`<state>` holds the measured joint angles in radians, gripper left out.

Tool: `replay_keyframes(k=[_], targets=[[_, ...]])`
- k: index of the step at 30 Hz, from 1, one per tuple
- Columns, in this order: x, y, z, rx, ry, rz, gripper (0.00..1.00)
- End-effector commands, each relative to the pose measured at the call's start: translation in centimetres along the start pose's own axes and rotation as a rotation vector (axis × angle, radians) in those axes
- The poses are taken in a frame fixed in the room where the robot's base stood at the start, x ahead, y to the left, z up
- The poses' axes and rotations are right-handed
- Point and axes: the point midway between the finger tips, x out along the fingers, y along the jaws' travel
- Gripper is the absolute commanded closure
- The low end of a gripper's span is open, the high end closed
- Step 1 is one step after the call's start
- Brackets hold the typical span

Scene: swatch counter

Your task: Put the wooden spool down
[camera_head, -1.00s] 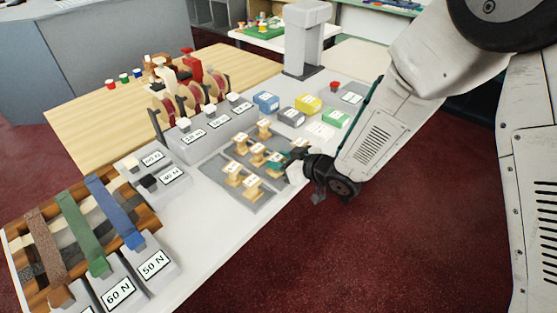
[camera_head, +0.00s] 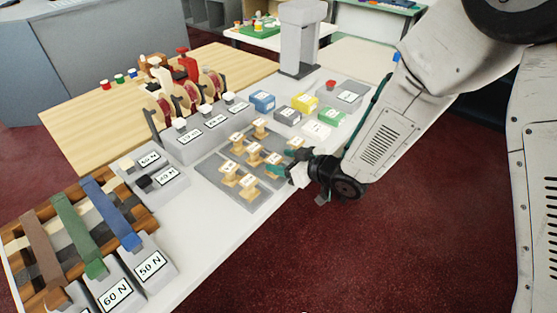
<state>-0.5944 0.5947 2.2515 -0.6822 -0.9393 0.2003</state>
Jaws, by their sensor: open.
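Several small wooden spools with pale labelled tops stand upright on a grey tray (camera_head: 211,168) on the white counter. One wooden spool (camera_head: 273,161) is at the tray's right side, directly in front of my gripper (camera_head: 284,158). My gripper reaches in from the right, low over the tray edge, with its teal-tipped fingers spread apart. The spool appears to stand between or just beyond the fingertips; whether a finger touches it I cannot tell. Another wooden spool (camera_head: 249,184) stands near the front corner, and one (camera_head: 260,127) at the back. The gripper partly hides the tray's right edge.
Blue, yellow, green, grey and white boxes (camera_head: 304,102) stand behind the tray, with a red button (camera_head: 331,85) beyond. Labelled grey blocks (camera_head: 210,127) lie left, and ribbon straps (camera_head: 80,235) at front left. White counter (camera_head: 196,214) is bare in front of the tray.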

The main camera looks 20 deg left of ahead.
Motion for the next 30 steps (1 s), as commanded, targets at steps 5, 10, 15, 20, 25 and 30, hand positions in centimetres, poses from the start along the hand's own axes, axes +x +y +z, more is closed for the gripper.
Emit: replay_keyframes(k=[5,10,15,20,25,30], targets=[[-4.1,0.1,-0.1,0.0,0.001,0.002,0.41],[-7.5,0.1,-0.1,0.0,0.001,0.003,0.41],[-9.4,0.0,0.0,0.0,0.0,0.001,0.41],[-10.0,0.0,0.0,-0.001,0.0,0.0,0.41],[-10.0,0.0,0.0,-0.001,-0.001,0.001,0.41],[-11.9,2.9,-0.9,-0.011,-0.063,0.108,0.41]])
